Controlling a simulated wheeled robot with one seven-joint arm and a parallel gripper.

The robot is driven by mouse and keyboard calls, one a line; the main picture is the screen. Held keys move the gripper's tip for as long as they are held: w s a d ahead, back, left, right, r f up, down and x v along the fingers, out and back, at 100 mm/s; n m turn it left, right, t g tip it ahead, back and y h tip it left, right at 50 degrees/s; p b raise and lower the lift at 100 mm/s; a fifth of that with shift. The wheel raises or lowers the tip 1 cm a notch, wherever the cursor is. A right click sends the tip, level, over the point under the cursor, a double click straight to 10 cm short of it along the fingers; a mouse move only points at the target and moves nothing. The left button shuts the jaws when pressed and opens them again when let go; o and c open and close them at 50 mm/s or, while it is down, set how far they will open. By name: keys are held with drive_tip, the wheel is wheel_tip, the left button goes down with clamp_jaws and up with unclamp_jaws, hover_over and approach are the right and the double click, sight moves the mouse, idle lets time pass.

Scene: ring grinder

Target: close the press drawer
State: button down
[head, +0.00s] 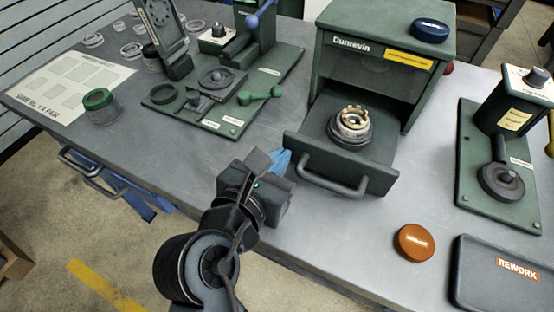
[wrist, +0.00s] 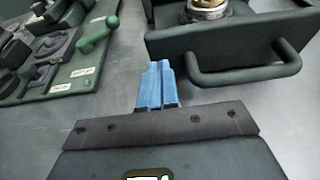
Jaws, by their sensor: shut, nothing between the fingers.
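The press (head: 345,62) is a dark green box labelled Dunrevin at the back of the bench in the head view. Its drawer (head: 378,178) is pulled out toward me, with a bar handle (head: 333,183) across the front. A round metal part (head: 353,121) sits on a dark seat in the drawer. In the wrist view the drawer front (wrist: 226,38) and its handle (wrist: 245,72) are at the upper right. My gripper (head: 278,160) has blue fingers, shut and empty, just left of the drawer front. The fingers (wrist: 157,84) point forward, apart from the handle.
A green fixture plate (head: 225,108) with a lever stands to the left. A green-lidded jar (head: 99,106) is farther left. At right are an orange disc (head: 414,242), a dark rework tray (head: 505,277) and another green device (head: 500,180). The bench front edge is clear before the drawer.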

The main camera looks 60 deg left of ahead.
sight(306, 123)
drive_tip(key=w+a+p, duration=0.1)
drive_tip(key=w+a, duration=0.1)
drive_tip(key=w, duration=0.1)
drive_tip(key=w+a+p, duration=0.1)
drive_tip(key=w+a, duration=0.1)
drive_tip(key=w, duration=0.2)
drive_tip(key=w+a+p, duration=0.2)
drive_tip(key=w, duration=0.2)
drive_tip(key=shift+a, duration=0.4)
